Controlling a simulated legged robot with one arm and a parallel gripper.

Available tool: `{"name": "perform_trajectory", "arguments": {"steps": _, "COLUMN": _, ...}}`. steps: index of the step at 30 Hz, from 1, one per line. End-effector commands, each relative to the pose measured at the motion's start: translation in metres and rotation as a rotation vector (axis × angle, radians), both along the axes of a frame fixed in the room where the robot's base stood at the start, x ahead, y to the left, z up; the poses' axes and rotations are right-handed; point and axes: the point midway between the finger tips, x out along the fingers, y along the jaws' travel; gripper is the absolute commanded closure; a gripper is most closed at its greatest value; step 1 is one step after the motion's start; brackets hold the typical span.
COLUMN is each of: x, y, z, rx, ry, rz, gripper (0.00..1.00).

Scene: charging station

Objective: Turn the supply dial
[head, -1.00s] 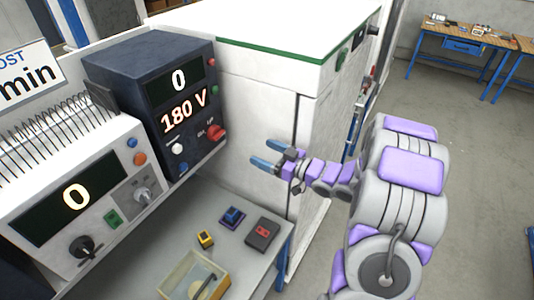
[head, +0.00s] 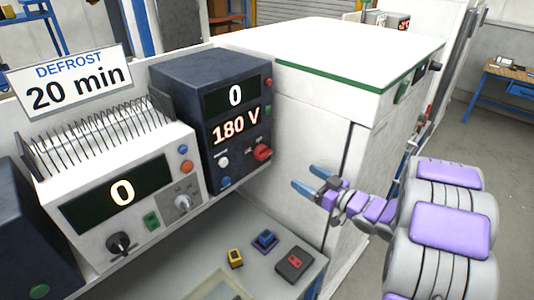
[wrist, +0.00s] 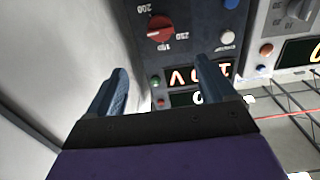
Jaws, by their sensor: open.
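The dark supply unit (head: 215,95) stands on the bench, its display reading 0 and 180 V. Its red dial (head: 263,151) is at the lower right of its front. The red dial also shows in the wrist view (wrist: 160,30), upside down with numbers around it, beyond the fingertips. My gripper (head: 309,179) is open and empty, right of and apart from the dial, in front of the white cabinet. In the wrist view the two blue fingers of my gripper (wrist: 160,70) are spread, with nothing between them.
A white unit (head: 95,225) with a 0 display, black knob and metal coils stands left of the supply, under a DEFROST 20 min sign (head: 75,83). The white cabinet (head: 310,125) is close behind my gripper. Small yellow, blue and red-black items lie on the bench (head: 270,225).

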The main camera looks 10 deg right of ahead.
Motion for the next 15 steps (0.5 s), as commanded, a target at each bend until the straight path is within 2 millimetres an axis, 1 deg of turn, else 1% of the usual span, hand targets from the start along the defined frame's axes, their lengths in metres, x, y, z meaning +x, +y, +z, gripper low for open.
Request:
{"name": "perform_trajectory", "arguments": {"steps": 5, "x": 0.017, "y": 0.014, "z": 0.0, "rx": 0.001, "ry": 0.001, "rz": 0.004, "gripper": 0.16}}
{"name": "perform_trajectory", "arguments": {"steps": 15, "x": 0.063, "y": 0.048, "z": 0.001, "rx": 0.002, "ry": -0.003, "rz": 0.005, "gripper": 0.16}}
